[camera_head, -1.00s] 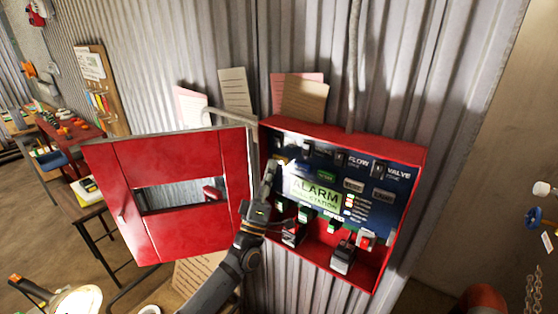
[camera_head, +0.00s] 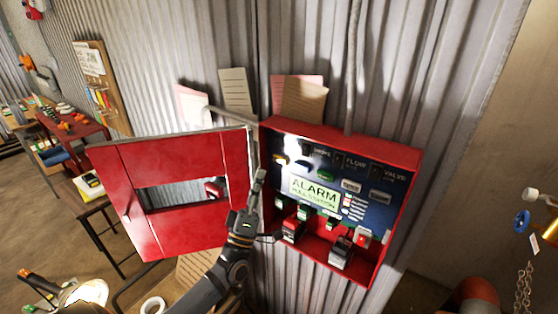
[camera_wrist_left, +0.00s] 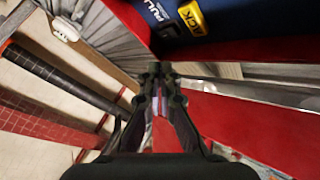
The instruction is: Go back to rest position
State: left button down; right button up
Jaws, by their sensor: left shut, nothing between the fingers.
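My left gripper (camera_head: 256,187) is in front of the hinge side of the red alarm box, between the open door and the panel. It is shut and empty, its fingers pointing up. It also shows shut in the left wrist view (camera_wrist_left: 156,80). The red door (camera_head: 181,235) with a window stands open to the left. The blue alarm panel (camera_head: 292,160) carries an "ALARM" label, buttons and several switches along its lower part. In the left wrist view a corner of the panel (camera_wrist_left: 222,18) with a yellow "ACK" button shows at the top. My right gripper is not in view.
The red box (camera_head: 398,165) is fixed to a corrugated wall, with paper sheets (camera_head: 303,98) behind it. Tables with small items (camera_head: 75,128) stand at the far left. A lamp, a white roll (camera_head: 153,305) and a red pipe (camera_head: 476,297) are low in front.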

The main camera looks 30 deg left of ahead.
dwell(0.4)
